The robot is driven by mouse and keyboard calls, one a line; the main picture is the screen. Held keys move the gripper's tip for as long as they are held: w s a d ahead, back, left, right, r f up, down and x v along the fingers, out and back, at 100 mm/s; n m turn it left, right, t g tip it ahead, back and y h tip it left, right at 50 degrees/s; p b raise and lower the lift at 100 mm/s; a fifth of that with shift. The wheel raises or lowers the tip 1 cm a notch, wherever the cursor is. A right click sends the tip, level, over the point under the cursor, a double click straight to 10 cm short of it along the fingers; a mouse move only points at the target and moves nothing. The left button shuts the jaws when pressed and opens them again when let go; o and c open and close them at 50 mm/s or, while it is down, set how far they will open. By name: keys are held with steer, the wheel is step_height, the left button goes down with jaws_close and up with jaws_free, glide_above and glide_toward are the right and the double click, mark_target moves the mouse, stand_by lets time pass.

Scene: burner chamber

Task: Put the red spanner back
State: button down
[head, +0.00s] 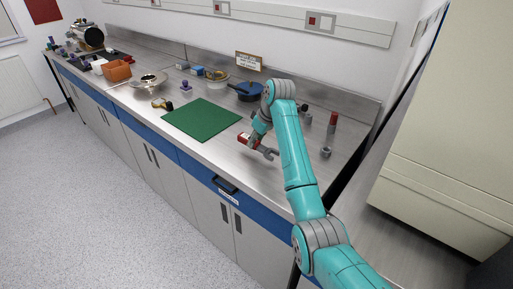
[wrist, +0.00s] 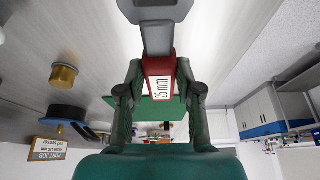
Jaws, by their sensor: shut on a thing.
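The red spanner has a red handle with a white "15 mm" label and a grey open-ended head. In the head view its red handle (head: 244,139) and grey head show just above the bench, right of the green mat. My gripper (head: 255,139) is shut on it. In the wrist view the spanner (wrist: 158,66) sits between both fingers of my gripper (wrist: 160,92), gripped on the red handle, with the grey head pointing to the top of the picture. The place it belongs to cannot be made out.
The green mat (head: 201,119) lies flat on the steel bench (head: 215,145). A blue pan (head: 248,92) and a sign (head: 249,61) stand behind. A red-topped post (head: 333,121) and a grey knob (head: 326,152) stand to the right. An orange bin (head: 117,71) is far left.

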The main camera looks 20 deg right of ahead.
mark_target(258, 142)
step_height(258, 142, down, 3)
steer(key=shift+a+f, duration=0.1)
steer(key=shift+f, duration=0.05)
steer(key=c, duration=0.8)
jaws_free()
steer(key=shift+o, duration=0.2)
steer(key=v, duration=1.2)
steer(key=shift+w+a, duration=0.1)
